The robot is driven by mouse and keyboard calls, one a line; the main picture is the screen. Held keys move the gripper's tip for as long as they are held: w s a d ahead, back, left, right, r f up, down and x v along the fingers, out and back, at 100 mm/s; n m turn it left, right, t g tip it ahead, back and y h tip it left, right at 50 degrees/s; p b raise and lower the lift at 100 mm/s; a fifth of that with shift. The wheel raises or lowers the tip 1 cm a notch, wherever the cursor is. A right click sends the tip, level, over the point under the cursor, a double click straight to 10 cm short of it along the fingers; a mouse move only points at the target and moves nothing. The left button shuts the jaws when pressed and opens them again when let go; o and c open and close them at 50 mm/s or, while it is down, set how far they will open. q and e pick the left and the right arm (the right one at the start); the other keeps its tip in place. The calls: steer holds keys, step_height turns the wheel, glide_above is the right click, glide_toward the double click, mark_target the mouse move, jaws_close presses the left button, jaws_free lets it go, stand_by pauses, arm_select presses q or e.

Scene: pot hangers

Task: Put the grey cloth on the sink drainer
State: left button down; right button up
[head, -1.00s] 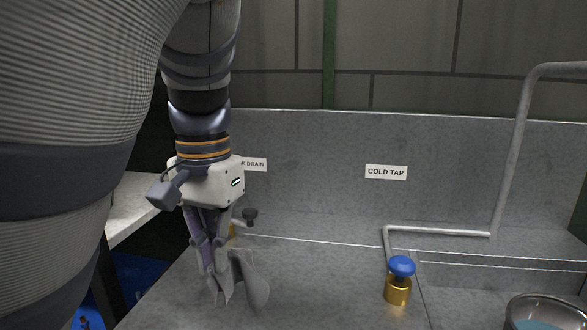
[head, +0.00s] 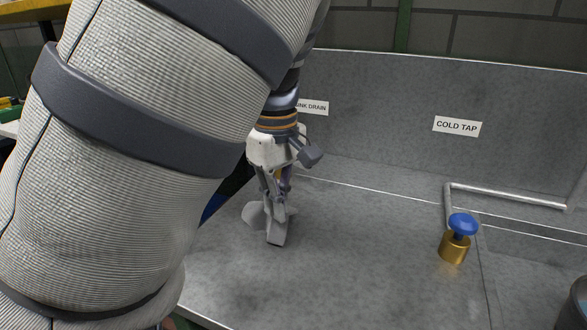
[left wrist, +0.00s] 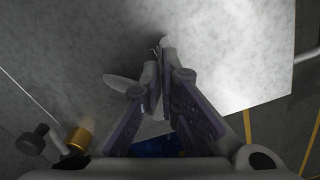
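The grey cloth (head: 256,215) hangs from my left gripper (head: 276,232), low over the grey metal sink drainer (head: 350,260). I cannot tell whether cloth or fingertips touch the surface. In the left wrist view, the fingers (left wrist: 162,75) are close together with the cloth (left wrist: 122,84) pinched between them, a rounded flap sticking out to the left. The drainer surface (left wrist: 230,60) lies below them. My left arm covers much of the left of the head view. My right gripper is not in view.
A brass tap with a blue knob (head: 462,224) stands right of the gripper, under a COLD TAP label (head: 457,126). A pipe (head: 510,196) runs along the back. A metal vessel (head: 578,293) is cut off at the right edge. The drainer's middle is clear.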

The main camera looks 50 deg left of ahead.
arm_select(q)
steer(key=s+d+f, duration=0.1)
steer(key=s+d, duration=0.1)
steer(key=d, duration=0.1)
steer(key=s+d+f, duration=0.2)
steer(key=d, duration=0.1)
steer(key=s+d+f, duration=0.1)
steer(key=s+d, duration=0.1)
steer(key=d, duration=0.1)
steer(key=shift+s+f, duration=0.25)
steer(key=c, duration=1.4)
jaws_free()
steer(key=shift+a+r, duration=0.1)
steer(key=shift+r, duration=0.05)
